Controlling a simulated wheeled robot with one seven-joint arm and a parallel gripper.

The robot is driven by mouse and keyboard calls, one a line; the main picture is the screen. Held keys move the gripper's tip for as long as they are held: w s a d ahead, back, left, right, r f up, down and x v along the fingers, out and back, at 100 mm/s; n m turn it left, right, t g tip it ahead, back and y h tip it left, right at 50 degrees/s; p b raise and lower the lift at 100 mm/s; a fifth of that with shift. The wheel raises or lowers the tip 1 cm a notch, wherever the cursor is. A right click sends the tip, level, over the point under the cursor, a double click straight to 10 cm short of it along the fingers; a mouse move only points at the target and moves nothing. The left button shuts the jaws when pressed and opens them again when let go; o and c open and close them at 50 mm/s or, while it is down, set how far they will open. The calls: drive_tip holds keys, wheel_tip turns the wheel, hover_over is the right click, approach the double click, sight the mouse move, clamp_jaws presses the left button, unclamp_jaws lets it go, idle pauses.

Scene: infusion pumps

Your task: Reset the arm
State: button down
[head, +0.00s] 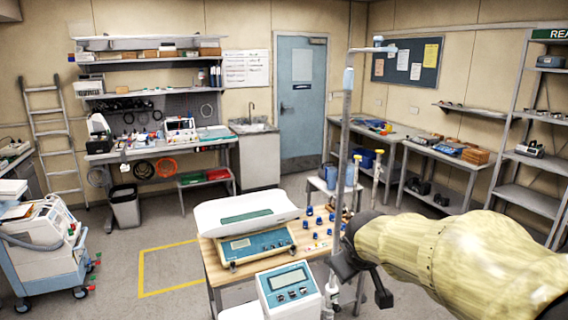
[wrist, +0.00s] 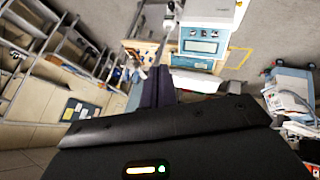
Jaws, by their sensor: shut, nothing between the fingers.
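My arm comes in from the right of the head view in a pale yellow sleeve. My gripper (head: 381,297) points down at its end, to the right of a white and blue pump with a display (head: 288,288). In the wrist view the dark fingers of my gripper (wrist: 159,72) lie together with nothing between them. The pump also shows in the wrist view (wrist: 202,38), beyond the fingertips. I cannot tell whether the gripper is close to the metal pole (head: 345,130) beside it.
A wooden-topped cart (head: 212,262) carries a scale with a white tray (head: 245,208) and several small blue items. A wheeled machine (head: 45,245) stands at the left. Benches and shelves line the walls. The floor by the yellow marking (head: 142,270) is clear.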

drive_tip(key=s+f+m+g+y, duration=0.1)
drive_tip(key=s+f+m+g, duration=0.4)
drive_tip(key=s+f, duration=1)
drive_tip(key=shift+d+f+m, duration=0.2)
drive_tip(key=shift+f+m, duration=0.2)
drive_tip(key=shift+f, duration=0.35)
drive_tip(key=shift+w, duration=0.1)
